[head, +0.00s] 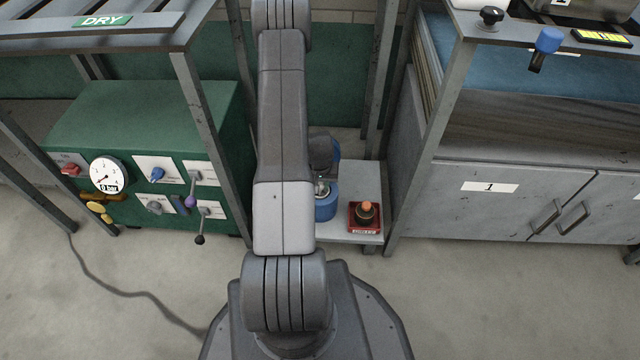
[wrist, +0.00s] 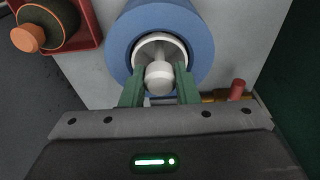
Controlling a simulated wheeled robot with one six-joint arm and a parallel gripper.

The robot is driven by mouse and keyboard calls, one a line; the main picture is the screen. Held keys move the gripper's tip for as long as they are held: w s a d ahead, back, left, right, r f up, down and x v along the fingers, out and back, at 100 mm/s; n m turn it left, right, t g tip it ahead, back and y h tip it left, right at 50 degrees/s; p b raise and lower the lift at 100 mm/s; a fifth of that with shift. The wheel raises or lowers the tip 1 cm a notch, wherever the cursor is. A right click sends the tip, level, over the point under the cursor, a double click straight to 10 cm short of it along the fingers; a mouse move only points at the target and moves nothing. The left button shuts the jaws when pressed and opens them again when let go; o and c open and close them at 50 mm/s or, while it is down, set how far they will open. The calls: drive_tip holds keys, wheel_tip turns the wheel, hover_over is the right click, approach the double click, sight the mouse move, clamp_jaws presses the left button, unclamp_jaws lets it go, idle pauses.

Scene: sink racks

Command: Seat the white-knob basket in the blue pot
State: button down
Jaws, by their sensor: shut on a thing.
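The blue pot (wrist: 201,50) stands on a pale surface in the wrist view. It also shows in the head view (head: 326,210), just right of my arm and partly covered by it. The white-knob basket (wrist: 159,79) shows as a white knob with a pale round rim inside the pot's ring-shaped opening. My gripper (wrist: 160,75) has its green fingers on either side of the knob, shut on it. The basket looks centred over the opening, but I cannot tell how deep it sits. In the head view my arm hides most of the gripper.
A red tray (head: 365,229) holding a dark part with an orange knob (head: 366,206) stands beside the pot. A brass fitting with a red handle (wrist: 237,90) lies close on the other side. Rack legs (head: 386,185) and a green control cabinet (head: 150,115) flank the narrow bay.

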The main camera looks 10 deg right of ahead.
sight(320, 194)
drive_tip(key=c, duration=1.1)
unclamp_jaws()
drive_tip(key=shift+f, duration=0.1)
drive_tip(key=r+p, duration=0.1)
drive_tip(key=r, duration=0.3)
drive_tip(key=s+r+p, duration=0.1)
drive_tip(key=r+p, duration=0.1)
drive_tip(key=r, duration=0.2)
drive_tip(key=r+p, duration=0.1)
drive_tip(key=r, duration=0.3)
drive_tip(key=shift+s+a+r, duration=0.1)
drive_tip(key=shift+s+a, duration=0.15)
drive_tip(key=shift+s, duration=0.15)
drive_tip(key=f+b, duration=0.1)
drive_tip(key=f, duration=0.3)
drive_tip(key=w+f+b, duration=0.1)
drive_tip(key=f, duration=0.3)
drive_tip(key=f+b, duration=0.2)
drive_tip(key=f, duration=0.2)
drive_tip(key=shift+w+d+f, duration=0.2)
drive_tip(key=shift+w+d, duration=0.05)
drive_tip(key=shift+w, duration=0.1)
drive_tip(key=shift+r+p, duration=0.9)
drive_tip(key=shift+r, duration=0.6)
